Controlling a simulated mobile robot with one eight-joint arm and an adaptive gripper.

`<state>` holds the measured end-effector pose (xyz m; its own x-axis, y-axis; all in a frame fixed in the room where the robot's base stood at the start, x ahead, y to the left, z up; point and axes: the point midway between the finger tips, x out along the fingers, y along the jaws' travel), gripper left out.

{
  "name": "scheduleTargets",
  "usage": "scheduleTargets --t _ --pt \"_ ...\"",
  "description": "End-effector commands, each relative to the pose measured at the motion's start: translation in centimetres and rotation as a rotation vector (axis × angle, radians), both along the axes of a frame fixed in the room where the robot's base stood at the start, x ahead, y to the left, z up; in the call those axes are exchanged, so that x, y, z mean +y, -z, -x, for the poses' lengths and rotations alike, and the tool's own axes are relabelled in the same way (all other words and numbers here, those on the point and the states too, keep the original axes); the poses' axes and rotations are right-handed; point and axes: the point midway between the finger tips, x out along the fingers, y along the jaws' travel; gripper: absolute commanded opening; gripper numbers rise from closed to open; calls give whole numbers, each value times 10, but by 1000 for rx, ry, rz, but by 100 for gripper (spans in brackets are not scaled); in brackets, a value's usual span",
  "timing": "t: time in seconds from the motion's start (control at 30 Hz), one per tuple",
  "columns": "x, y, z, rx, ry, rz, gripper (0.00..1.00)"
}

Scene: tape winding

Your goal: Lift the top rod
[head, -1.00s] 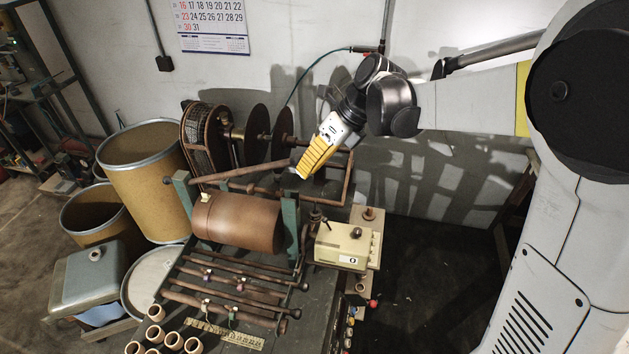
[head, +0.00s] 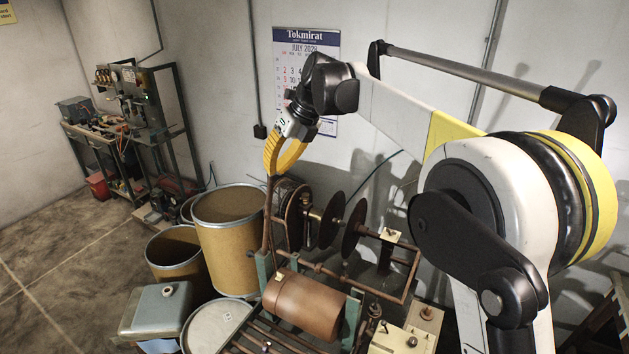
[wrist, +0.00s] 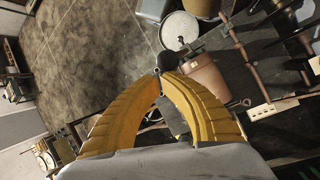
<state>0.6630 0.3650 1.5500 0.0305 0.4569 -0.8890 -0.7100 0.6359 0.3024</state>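The top rod (head: 267,215) is a thin rusty-brown bar. In the head view it stands nearly upright, with its lower end at the green left bracket (head: 263,272) of the winder. My gripper (head: 271,173) is at the rod's upper end, its yellow fingers bowed and their tips closed around it. In the wrist view the fingertips (wrist: 164,76) meet at a dark round end (wrist: 168,61), which seems to be the rod's end; the rest of the rod is hidden there. The brown roller (head: 302,303) lies below, between the green brackets, with its top uncovered.
Discs on a shaft (head: 330,222) stand behind the roller. A lower rusty frame bar (head: 330,270) runs behind it. Cardboard drums (head: 228,240) stand left of the machine. A beige control box (head: 398,341) is at front right. The air above the roller is clear.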

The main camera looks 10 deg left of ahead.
Motion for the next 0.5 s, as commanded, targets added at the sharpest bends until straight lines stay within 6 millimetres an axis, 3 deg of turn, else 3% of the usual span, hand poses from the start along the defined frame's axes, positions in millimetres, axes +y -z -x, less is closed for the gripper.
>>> scheduleTargets --t 0.03,0.2,0.5 --pt "18 -11 -6 1 -4 0 0" --pt "58 -16 -23 0 -2 -1 0" --pt "103 -14 -42 1 -2 0 0"
